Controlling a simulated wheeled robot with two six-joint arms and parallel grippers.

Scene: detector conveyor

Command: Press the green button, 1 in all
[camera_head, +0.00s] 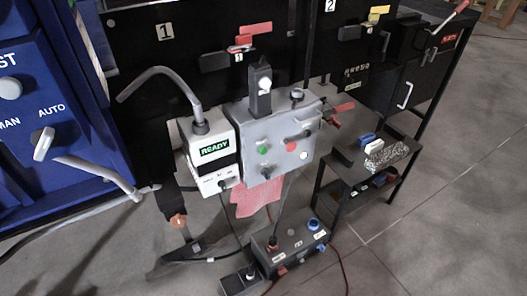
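A small green button (264,150) is on the front of a grey control box (262,132) near the middle of the head view. A red button (291,146) and a small white one (304,155) sit to its right on the same face. A black knob (266,171) is below it. Nothing covers the green button. I cannot make out either of my grippers in this view.
A white unit marked READY (212,152) with a bent grey tube stands left of the box. A lower box with blue knobs (291,246) is on the floor below. A blue panel (60,90) fills the left. A small black table (365,165) stands right. Floor at lower right is clear.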

